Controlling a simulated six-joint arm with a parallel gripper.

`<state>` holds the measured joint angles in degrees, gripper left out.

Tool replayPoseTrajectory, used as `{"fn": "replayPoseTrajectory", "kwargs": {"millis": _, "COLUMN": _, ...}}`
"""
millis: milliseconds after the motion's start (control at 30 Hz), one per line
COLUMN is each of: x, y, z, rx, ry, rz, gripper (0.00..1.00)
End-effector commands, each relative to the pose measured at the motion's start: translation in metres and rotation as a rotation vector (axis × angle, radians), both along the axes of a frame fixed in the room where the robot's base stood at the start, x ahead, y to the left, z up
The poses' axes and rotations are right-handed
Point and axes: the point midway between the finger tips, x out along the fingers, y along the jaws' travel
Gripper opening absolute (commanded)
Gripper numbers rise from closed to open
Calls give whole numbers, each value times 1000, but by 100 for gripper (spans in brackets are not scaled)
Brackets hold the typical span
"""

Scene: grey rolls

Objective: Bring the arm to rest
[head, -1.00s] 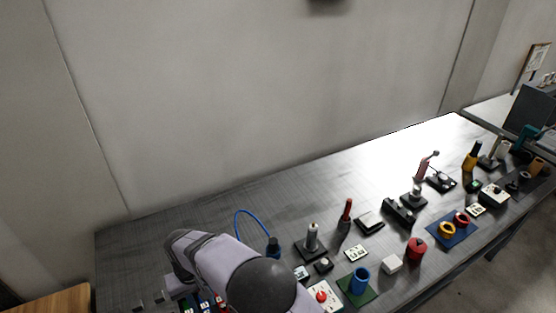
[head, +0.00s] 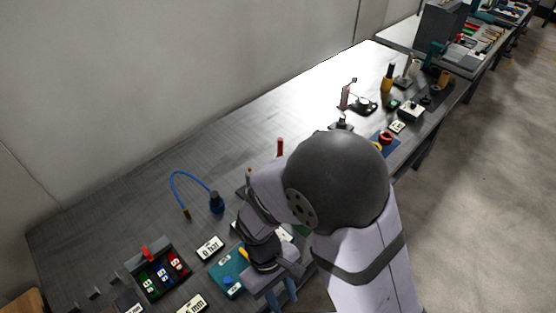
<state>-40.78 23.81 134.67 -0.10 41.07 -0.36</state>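My arm, pale lilac with a large dark grey round joint, reaches over the front edge of the bench in the head view. My gripper (head: 280,291) points down near the front edge, beside a teal board (head: 228,273) with a blue knob and a yellow piece. Its fingers are small and partly cut off by the wrist, so I cannot tell how far apart they are. I see nothing clearly held in it. The arm hides the middle of the bench.
The grey bench (head: 120,222) carries a tray of coloured blocks (head: 157,272), label cards (head: 210,248), a blue cable (head: 178,181) with a dark blue plug (head: 216,202), and a black-and-yellow tool (head: 388,78). The bench's back strip is clear. Open floor (head: 480,200) lies at right.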

Motion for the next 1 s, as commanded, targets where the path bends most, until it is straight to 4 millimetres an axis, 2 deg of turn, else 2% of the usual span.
{"fn": "replayPoseTrajectory", "kwargs": {"millis": 33, "x": 0, "y": -19, "z": 12, "rx": 11, "ry": -13, "rz": -73, "gripper": 29}}
{"fn": "replayPoseTrajectory", "kwargs": {"millis": 200, "x": 6, "y": -65, "z": 43, "rx": 56, "ry": -91, "rz": -300, "gripper": 29}}
{"fn": "replayPoseTrajectory", "kwargs": {"millis": 400, "x": 47, "y": -103, "z": 79, "rx": 123, "ry": -262, "rz": -540, "gripper": 29}}
{"fn": "replayPoseTrajectory", "kwargs": {"millis": 500, "x": 57, "y": -119, "z": 89, "rx": 131, "ry": -311, "rz": -621, "gripper": 29}}
{"fn": "replayPoseTrajectory", "kwargs": {"millis": 700, "x": 60, "y": -137, "z": 91, "rx": 122, "ry": -327, "rz": -701, "gripper": 29}}
{"fn": "replayPoseTrajectory", "kwargs": {"millis": 1000, "x": 60, "y": -139, "z": 91, "rx": 120, "ry": -327, "rz": -708, "gripper": 29}}
